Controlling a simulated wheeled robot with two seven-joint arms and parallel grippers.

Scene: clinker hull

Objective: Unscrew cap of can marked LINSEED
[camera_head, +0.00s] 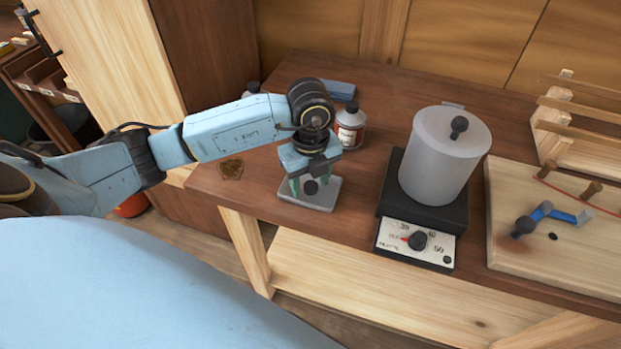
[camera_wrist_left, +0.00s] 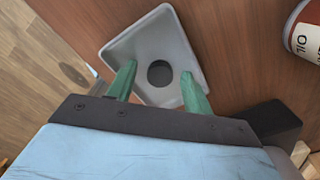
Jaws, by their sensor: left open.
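A grey square-edged object (camera_head: 318,203) with a dark round cap-like part (camera_head: 311,187) sits near the bench's front edge. No lettering shows on it, so I cannot tell if it is the LINSEED can. My left gripper (camera_head: 309,188) is over it, pointing down, its green fingers open. In the left wrist view the dark round part (camera_wrist_left: 160,73) lies between and just beyond the fingertips (camera_wrist_left: 157,80); I see no contact. A bottle-like can (camera_head: 350,126) with a white and red label stands behind the gripper. Its label is partly cut off in the left wrist view (camera_wrist_left: 304,36). My right gripper is out of view.
Right of the gripper stands a black heater (camera_head: 384,200) with a dial and a lidded white pot (camera_head: 440,165). Another small container top (camera_head: 252,88) shows behind my arm. A blue block (camera_head: 338,90) lies farther back. A wooden board (camera_head: 505,225) holds a blue tool.

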